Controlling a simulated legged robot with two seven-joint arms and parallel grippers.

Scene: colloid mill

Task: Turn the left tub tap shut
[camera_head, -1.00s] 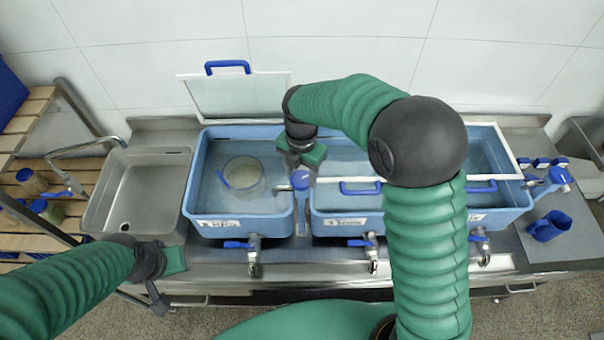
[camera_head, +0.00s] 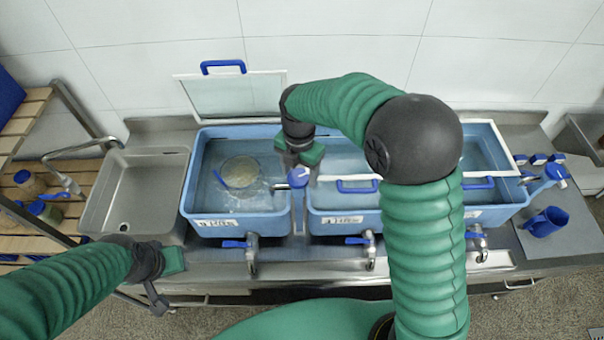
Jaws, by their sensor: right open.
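The left blue tub (camera_head: 187,185) holds water and a round clear vessel (camera_head: 241,172) with a blue handle. A pillar tap with a blue knob (camera_head: 299,177) stands between the left and middle tubs, its spout towards the left tub. A front tap with a blue lever (camera_head: 236,244) sits below the left tub, its lever pointing left. My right gripper (camera_head: 303,160) is open, just behind and above the blue knob; contact is not clear. My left gripper (camera_head: 160,285) is low at the front left, away from both taps; its jaws are unclear.
The left tub's lid (camera_head: 232,97) stands raised at the back. The middle tub (camera_head: 335,222) and its lid handle are partly behind my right arm. An empty steel sink (camera_head: 130,195) is at left. A blue jug (camera_head: 546,222) stands at right.

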